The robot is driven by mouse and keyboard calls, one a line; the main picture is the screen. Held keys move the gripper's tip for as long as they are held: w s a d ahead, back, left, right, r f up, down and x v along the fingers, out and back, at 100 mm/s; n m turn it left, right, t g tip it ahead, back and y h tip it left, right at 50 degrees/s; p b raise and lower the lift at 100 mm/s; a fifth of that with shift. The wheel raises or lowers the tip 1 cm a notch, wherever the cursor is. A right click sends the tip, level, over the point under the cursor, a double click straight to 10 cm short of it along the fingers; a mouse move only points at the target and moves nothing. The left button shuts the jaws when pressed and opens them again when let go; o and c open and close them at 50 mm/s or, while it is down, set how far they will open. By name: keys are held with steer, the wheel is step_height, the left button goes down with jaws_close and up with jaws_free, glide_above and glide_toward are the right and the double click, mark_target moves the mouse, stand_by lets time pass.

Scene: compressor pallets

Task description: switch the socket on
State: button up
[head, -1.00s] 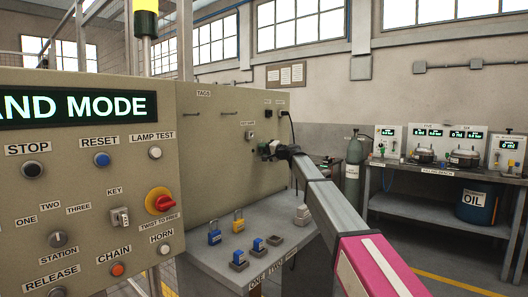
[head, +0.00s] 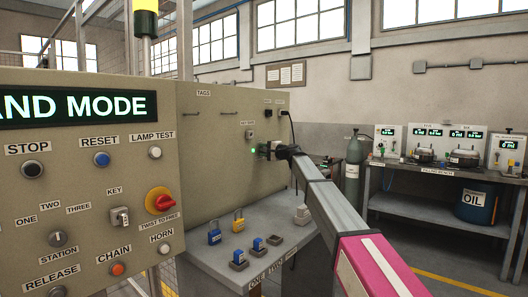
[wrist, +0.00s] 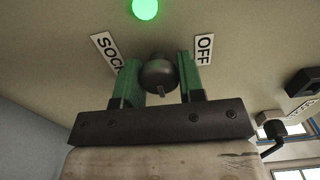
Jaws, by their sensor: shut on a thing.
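The socket switch is a dark round knob (wrist: 159,74) on the beige panel (head: 225,160). My gripper (wrist: 158,62) is shut on the knob, with one green finger on each side of it. In the head view my gripper (head: 264,150) is against the panel and hides the knob. A green lamp (wrist: 145,8) beside the knob is lit; it also shows in the head view (head: 254,150). An OFF label (wrist: 204,49) is by one finger. A label starting with SOCK (wrist: 106,50) is partly hidden behind the other finger.
A shelf (head: 222,268) below the panel holds blue and yellow padlocks (head: 214,233) and small blocks. A control box with a red twist knob (head: 159,201) stands at the left. A gas cylinder (head: 353,175) and a workbench (head: 430,205) are at the right.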

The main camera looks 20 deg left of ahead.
steer(key=o, duration=0.9)
steer(key=v, duration=1)
steer(key=shift+s+d, duration=0.15)
steer(key=shift+d, duration=0.2)
steer(key=shift+f, duration=0.1)
